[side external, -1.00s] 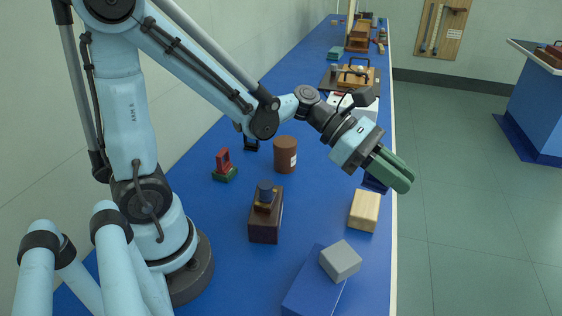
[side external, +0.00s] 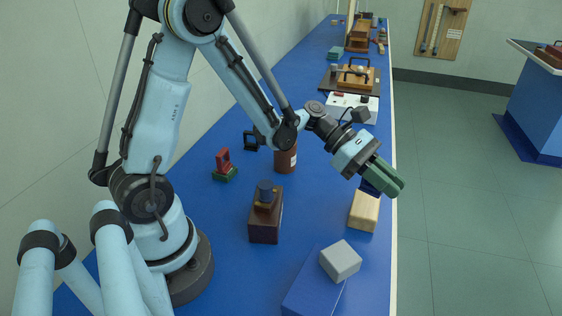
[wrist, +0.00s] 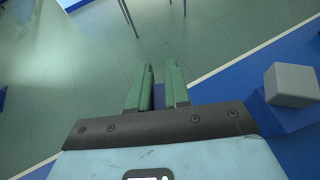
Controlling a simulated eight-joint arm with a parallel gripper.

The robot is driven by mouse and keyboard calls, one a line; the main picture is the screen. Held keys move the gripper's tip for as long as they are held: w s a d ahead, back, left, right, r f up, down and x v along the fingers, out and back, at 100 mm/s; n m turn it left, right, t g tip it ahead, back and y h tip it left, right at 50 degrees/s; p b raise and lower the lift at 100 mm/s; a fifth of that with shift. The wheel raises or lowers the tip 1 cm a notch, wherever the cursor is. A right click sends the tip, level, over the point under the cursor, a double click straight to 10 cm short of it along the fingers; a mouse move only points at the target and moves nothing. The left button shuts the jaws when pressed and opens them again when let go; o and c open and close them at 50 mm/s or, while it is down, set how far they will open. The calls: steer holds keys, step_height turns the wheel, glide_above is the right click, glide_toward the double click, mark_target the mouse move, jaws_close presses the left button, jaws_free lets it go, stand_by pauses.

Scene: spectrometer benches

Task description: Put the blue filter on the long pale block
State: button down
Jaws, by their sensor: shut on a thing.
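The long pale block (side external: 363,213) lies on the blue bench top near its right edge in the side view. My gripper (side external: 390,184) is above and beyond its far end, tilted down to the right, with green fingers. The dark blue filter (side external: 370,188) shows just under the fingers, at the far top end of the block. In the wrist view the blue filter (wrist: 158,97) is between the two fingers, which are shut on it. The fingers hide part of it. I cannot tell whether it touches the block.
A grey block (side external: 340,261) sits on a blue box (side external: 313,285) nearer the camera. A dark brown block (side external: 265,227) with a knob, a brown cylinder (side external: 285,161) and a red-and-green piece (side external: 224,168) stand left. The bench edge is close on the right.

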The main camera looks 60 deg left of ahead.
steer(key=shift+w+a+f, duration=0.65)
steer(key=shift+w+a, duration=0.05)
steer(key=shift+a, duration=0.05)
steer(key=shift+f, duration=2)
steer(key=shift+f, duration=0.1)
steer(key=c, duration=1.1)
jaws_free()
